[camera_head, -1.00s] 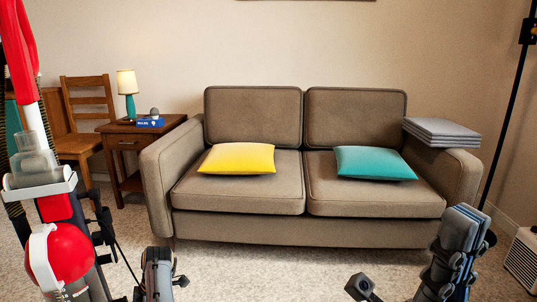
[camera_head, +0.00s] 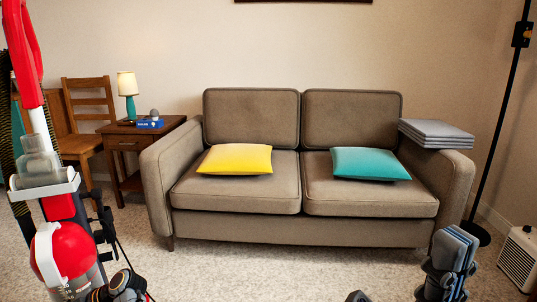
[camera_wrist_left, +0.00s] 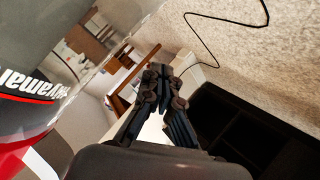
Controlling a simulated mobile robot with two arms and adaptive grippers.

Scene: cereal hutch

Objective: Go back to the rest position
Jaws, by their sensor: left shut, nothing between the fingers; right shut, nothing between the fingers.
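My right gripper (camera_head: 455,246) is at the bottom right of the head view, pointing up in front of the sofa's right end. It is shut and empty. Part of my left arm shows at the bottom left of the head view, close to the red vacuum cleaner (camera_head: 68,252); its fingers cannot be made out there. In the left wrist view my left gripper (camera_wrist_left: 162,78) is shut with nothing between its fingers. The vacuum cleaner's grey and red body (camera_wrist_left: 28,98) fills the left side of that view, beside the gripper.
A brown sofa (camera_head: 232,200) holds a yellow cushion (camera_head: 235,159), a teal cushion (camera_head: 368,163) and folded grey cloths (camera_head: 436,133). A side table (camera_head: 128,143) with a lamp (camera_head: 127,87) and a chair (camera_head: 88,106) stand left. A floor lamp pole (camera_head: 500,125) and white heater (camera_head: 520,258) stand right. Carpet before the sofa is clear.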

